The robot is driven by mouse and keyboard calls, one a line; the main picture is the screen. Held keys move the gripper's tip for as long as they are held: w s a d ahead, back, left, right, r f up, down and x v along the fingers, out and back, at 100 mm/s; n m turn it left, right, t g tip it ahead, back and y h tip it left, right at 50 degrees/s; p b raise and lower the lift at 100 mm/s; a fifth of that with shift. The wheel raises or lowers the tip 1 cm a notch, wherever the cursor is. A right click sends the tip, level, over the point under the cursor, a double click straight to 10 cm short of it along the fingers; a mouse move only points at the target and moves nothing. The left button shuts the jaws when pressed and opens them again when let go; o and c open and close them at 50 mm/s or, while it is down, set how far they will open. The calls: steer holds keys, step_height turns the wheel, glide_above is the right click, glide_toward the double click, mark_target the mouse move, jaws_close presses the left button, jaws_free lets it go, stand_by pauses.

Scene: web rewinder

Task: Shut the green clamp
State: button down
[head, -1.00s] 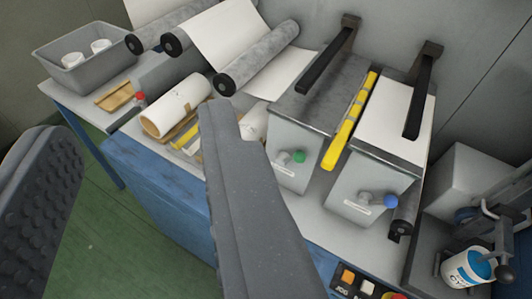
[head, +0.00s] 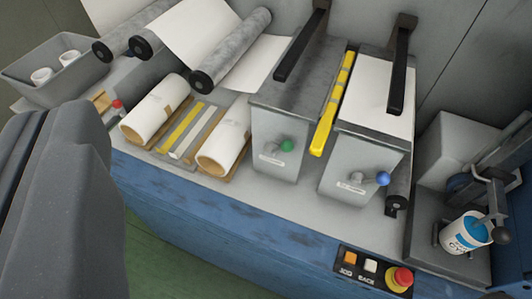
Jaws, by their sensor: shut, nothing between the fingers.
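The green clamp is a grey box (head: 273,170) with a short lever ending in a green knob (head: 286,145) on its front face. The lever points right. A black bar (head: 302,45) reaches from the wall over the box's bare grey top; I cannot tell whether it touches that top. My gripper (head: 43,118) is at the left edge, large and close to the camera, partly cut off by the frame. Its grey fingers are together with nothing between them. It is well left of the green knob and not touching it.
Right of the green clamp stands a similar box with a blue knob (head: 382,178); a yellow bar (head: 332,105) lies between them. Paper rolls (head: 152,108) lie to the left. A red emergency button (head: 400,278) is at the front; a blue-and-white can (head: 465,234) stands right.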

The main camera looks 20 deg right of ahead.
steer(key=w+d+f+m+t+h+p, duration=0.1)
steer(key=w+f+m, duration=0.5)
steer(key=w+m, duration=0.3)
steer(key=w+d+f+m+t+h, duration=0.1)
steer(key=w+f+m+t+h, duration=0.1)
steer(key=w+f+m, duration=0.75)
steer(key=w+d+f+m+g+h, duration=0.1)
steer(key=d+f+m+g+h, duration=0.1)
steer(key=d+f+m+h, duration=0.4)
steer(key=w+d+f+m+g+h, duration=0.1)
steer(key=d+f+m+g, duration=0.15)
steer(key=f, duration=0.55)
steer(key=s+d+f+m+g+h, duration=0.4)
steer(key=s+d+f+m+g, duration=0.1)
steer(key=f, duration=0.6)
steer(key=shift+s+d+m+h+p, duration=0.2)
steer(key=shift+s+m+h+p, duration=0.25)
steer(key=shift+s+m, duration=0.35)
steer(key=shift+s, duration=0.1)
